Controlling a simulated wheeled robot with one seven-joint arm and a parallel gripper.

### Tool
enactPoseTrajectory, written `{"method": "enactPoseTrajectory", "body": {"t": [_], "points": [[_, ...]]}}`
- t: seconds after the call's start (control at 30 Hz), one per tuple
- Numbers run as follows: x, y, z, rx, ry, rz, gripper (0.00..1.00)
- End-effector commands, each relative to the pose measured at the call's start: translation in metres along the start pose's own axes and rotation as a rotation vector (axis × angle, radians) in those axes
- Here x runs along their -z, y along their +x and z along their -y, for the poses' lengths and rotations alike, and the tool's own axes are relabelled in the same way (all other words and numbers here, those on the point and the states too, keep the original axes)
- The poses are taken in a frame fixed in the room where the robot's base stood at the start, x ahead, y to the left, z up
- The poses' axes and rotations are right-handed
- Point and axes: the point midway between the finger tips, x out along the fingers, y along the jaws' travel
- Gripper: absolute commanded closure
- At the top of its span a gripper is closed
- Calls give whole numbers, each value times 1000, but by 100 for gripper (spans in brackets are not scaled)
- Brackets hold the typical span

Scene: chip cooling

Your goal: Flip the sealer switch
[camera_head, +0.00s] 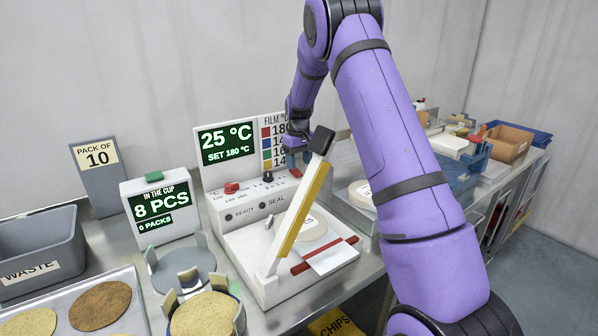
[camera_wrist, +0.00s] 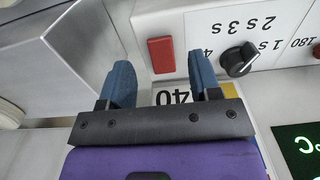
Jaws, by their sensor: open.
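The white sealer (camera_head: 245,240) stands on the steel table in the head view, its hinged arm with a yellow strip raised. Its display (camera_head: 227,143) reads 25 °C, SET 180 °C. The red switch (camera_wrist: 161,55) is at the right end of the sealer's top panel, and it also shows small in the head view (camera_head: 296,172). The black time knob (camera_wrist: 238,60) is beside it. My gripper (camera_wrist: 160,68) is open and empty, pointing at the panel. In the wrist view the switch appears between its fingertips, apart from both; I cannot tell how far ahead it is.
A red knob (camera_head: 231,188) sits at the panel's left. The raised sealing arm (camera_head: 300,215) stands close in front of my gripper. A film chart (camera_head: 272,140) is behind it. A counter box (camera_head: 160,207) and a grey waste bin (camera_head: 38,250) stand at left.

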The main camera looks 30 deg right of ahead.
Motion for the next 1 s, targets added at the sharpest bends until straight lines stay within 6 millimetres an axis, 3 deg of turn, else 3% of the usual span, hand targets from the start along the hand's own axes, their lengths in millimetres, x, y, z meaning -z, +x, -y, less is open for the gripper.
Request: {"method": "enactPoseTrajectory", "body": {"t": [0.23, 0.63, 0.67, 0.87, 1.0], "points": [[0, 32, 0, 0, 0, 2, 43], [0, 38, 0, 0, 0, 0, 43], [0, 38, 0, 0, 0, 0, 45], [0, 38, 0, 0, 0, 0, 91], [0, 38, 0, 0, 0, 6, 92]]}}
